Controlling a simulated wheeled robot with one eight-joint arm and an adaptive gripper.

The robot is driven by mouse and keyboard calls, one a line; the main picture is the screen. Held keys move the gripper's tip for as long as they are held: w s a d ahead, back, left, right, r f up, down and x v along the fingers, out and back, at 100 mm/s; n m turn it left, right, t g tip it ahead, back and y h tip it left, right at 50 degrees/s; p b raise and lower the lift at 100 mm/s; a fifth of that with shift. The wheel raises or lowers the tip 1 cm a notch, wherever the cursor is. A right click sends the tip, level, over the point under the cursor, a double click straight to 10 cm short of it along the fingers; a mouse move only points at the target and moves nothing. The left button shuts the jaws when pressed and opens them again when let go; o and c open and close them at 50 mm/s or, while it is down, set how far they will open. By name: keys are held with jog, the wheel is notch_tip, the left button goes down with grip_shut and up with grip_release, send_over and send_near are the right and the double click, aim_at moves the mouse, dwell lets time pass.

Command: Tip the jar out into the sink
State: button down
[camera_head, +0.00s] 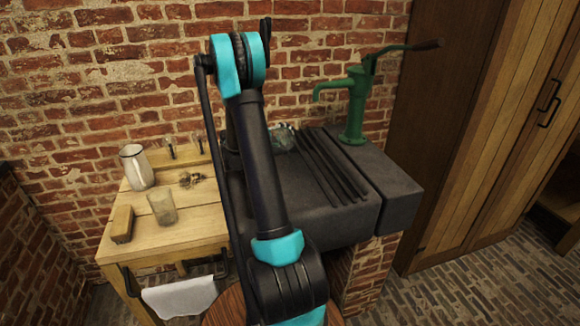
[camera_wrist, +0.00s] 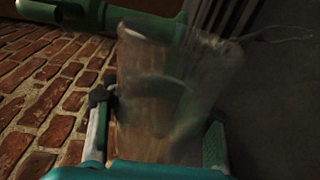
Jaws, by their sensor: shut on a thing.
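My gripper (camera_wrist: 157,112) is shut on a clear glass jar (camera_wrist: 190,75), with one finger on each side of it in the wrist view. The pump and wall look turned sideways there, so the jar seems well tilted. What is inside it is too blurred to tell. In the head view my arm reaches over the dark stone sink (camera_head: 335,222) and hides most of the gripper. A greenish patch of glass, seemingly the jar (camera_head: 284,139), shows just right of my arm, above the sink's back part. The basin's inside is mostly hidden.
A green hand pump (camera_head: 357,105) stands at the sink's back right, close by the jar. The wooden table (camera_head: 190,232) on the left holds a white jug (camera_head: 136,167), a glass (camera_head: 162,208), a wooden block (camera_head: 122,224) and a small dark pile (camera_head: 190,179). A brick wall (camera_head: 90,100) stands behind.

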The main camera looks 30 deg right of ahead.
jog(key=shift+s+f+m, duration=0.25)
jog(key=shift+f+m, duration=0.05)
jog(key=shift+m, duration=0.6)
